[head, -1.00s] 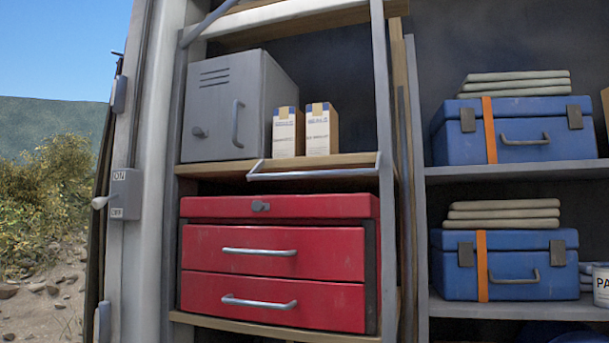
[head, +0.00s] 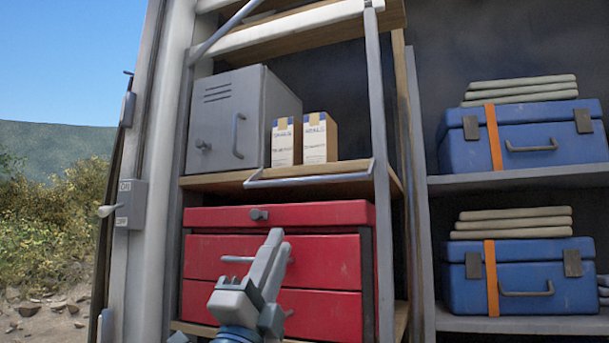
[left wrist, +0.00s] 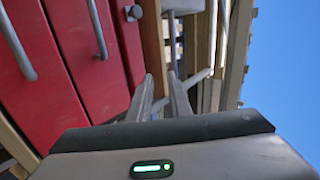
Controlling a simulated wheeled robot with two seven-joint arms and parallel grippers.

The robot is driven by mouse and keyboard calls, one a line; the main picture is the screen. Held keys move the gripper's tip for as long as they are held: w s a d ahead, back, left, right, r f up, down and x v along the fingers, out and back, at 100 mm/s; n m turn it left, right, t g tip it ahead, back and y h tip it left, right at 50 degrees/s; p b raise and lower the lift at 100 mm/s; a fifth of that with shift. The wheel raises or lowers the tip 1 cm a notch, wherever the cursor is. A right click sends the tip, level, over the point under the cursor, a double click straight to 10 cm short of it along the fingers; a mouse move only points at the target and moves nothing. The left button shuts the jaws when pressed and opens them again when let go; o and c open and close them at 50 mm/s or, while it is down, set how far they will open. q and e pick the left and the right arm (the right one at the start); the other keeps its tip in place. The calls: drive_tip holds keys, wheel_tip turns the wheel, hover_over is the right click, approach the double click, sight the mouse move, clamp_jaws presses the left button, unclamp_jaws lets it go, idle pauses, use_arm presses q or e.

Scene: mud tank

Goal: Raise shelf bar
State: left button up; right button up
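The shelf bar (head: 310,180) is a thin grey metal bar, hanging low along the front edge of the middle wooden shelf (head: 215,183). My left gripper (head: 275,240) is in front of the red drawer unit, below the bar in the picture and apart from it. In the left wrist view its two fingers (left wrist: 161,82) stand apart with nothing clearly between them. A grey bar (left wrist: 172,40) shows beyond the fingertips there, beside a wooden shelf edge. My right gripper is not in view.
On the middle shelf stand a grey metal cabinet (head: 240,118) and two cartons (head: 320,140). The red drawer unit (head: 315,260) is below, with protruding handles. A grey upright (head: 380,200) bounds the shelf. Blue cases (head: 535,138) stand on the right shelves.

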sight(299, 179)
use_arm(q)
drive_tip(key=shift+s+d+r+m+h, duration=0.1)
drive_tip(key=shift+s+r+m+h, duration=0.15)
drive_tip(key=shift+s+r, duration=0.3)
drive_tip(key=shift+s+d+r+m+h, duration=0.1)
drive_tip(key=shift+s+r+m+h, duration=0.2)
drive_tip(key=shift+r, duration=0.35)
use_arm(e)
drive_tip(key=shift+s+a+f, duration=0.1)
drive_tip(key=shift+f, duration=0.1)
use_arm(q)
drive_tip(key=shift+w+r, duration=0.1)
